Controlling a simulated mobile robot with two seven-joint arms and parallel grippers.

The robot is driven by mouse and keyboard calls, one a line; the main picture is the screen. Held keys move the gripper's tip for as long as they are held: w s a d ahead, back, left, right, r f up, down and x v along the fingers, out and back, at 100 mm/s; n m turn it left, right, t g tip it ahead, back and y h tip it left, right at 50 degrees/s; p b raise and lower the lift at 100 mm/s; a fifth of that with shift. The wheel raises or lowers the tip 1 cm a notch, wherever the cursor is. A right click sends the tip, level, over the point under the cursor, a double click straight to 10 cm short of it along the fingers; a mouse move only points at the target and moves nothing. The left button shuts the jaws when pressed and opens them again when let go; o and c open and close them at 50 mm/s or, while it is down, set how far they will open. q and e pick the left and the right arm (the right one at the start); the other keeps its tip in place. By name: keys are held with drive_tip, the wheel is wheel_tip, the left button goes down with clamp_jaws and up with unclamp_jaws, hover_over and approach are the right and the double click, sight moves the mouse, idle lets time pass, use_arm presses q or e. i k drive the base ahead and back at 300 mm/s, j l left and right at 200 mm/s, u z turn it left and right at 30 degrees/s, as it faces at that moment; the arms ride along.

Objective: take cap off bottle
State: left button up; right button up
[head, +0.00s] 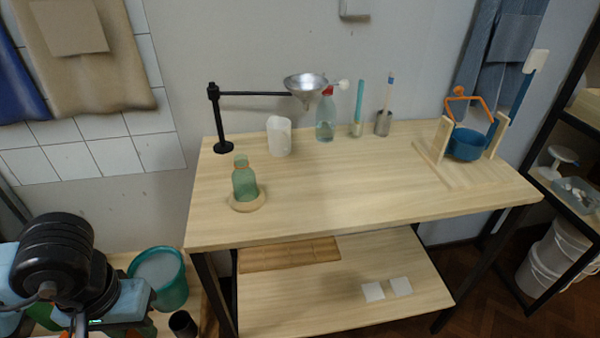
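A green translucent bottle (244,185) stands upright on a round wooden base (248,206) at the left front of the wooden table. A green top, which looks like its cap (240,161), sits on the bottle's neck. A clear bottle (325,130) with a red top (327,91) stands upright at the back, just right of the funnel. Neither of my grippers shows in the head view, and nothing touches either bottle.
A black stand (219,120) holds a metal funnel (306,84) over the table (350,190). A white cup (279,136), two slim holders and a blue pot (466,145) in a wooden frame stand behind. The table's middle front is clear. A teal bucket (160,280) is lower left.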

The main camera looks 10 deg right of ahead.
sight(242, 178)
drive_tip(key=i+l+z, duration=0.15)
drive_tip(key=l, duration=0.25)
drive_tip(key=i+l+z, duration=0.15)
drive_tip(key=l, duration=0.25)
drive_tip(key=i+l+z, duration=0.15)
drive_tip(key=i+l, duration=0.15)
drive_tip(key=l, duration=0.1)
